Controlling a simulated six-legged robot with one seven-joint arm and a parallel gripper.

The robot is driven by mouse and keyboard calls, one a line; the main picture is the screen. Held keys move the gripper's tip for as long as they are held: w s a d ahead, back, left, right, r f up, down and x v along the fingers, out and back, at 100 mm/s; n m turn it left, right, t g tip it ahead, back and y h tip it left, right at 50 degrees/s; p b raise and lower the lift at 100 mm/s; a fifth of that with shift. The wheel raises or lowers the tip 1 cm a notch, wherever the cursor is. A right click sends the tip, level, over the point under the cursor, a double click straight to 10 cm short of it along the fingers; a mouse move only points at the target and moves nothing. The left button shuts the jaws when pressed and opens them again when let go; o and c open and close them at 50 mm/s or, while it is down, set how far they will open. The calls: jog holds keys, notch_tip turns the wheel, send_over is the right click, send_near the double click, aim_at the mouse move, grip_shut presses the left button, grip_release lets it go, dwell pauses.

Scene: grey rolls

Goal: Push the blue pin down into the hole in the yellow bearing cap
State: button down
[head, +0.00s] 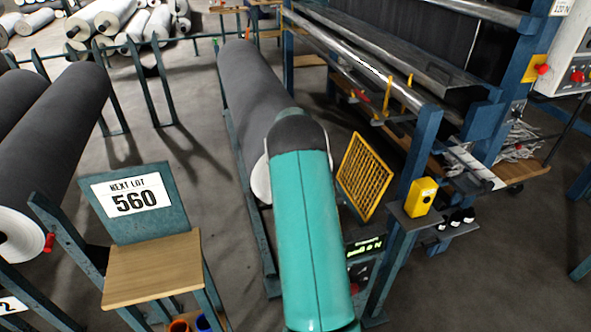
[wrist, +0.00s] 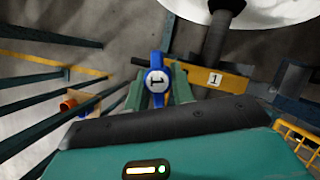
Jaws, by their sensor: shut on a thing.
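In the wrist view, the blue pin (wrist: 156,62) has a round white face marked 1. My gripper (wrist: 158,92) is shut on it, with one green finger on each side. The yellow bearing cap (wrist: 238,85) is a yellow bar with a white 1 label, running right from behind the pin, across the dark roll shaft. The pin overlaps the cap's left end; its lower tip and the hole are hidden, so I cannot tell whether it is in the hole. In the head view my teal arm hides the gripper, pin and cap.
A dark shaft (wrist: 218,35) leads to the white roll end at the top. The long grey roll (head: 250,85) lies on a stand beyond my arm. A yellow grid guard (head: 363,177) stands right; a wooden shelf (head: 150,270) stands left. An orange cup (wrist: 69,104) is left of my gripper.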

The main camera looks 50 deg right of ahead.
jog(key=d+m, duration=0.1)
jog(key=s+d+m, duration=0.1)
jog(key=s+d+h, duration=0.1)
jog(key=d, duration=0.1)
jog(key=shift+s+d+f+m, duration=0.1)
jog(key=shift+s+m, duration=0.15)
jog(key=shift+m, duration=0.15)
jog(key=shift+s, duration=0.1)
jog(key=shift+f, duration=2.75)
jog(key=shift+f, duration=0.5)
jog(key=shift+f, duration=0.7)
jog(key=shift+f, duration=0.3)
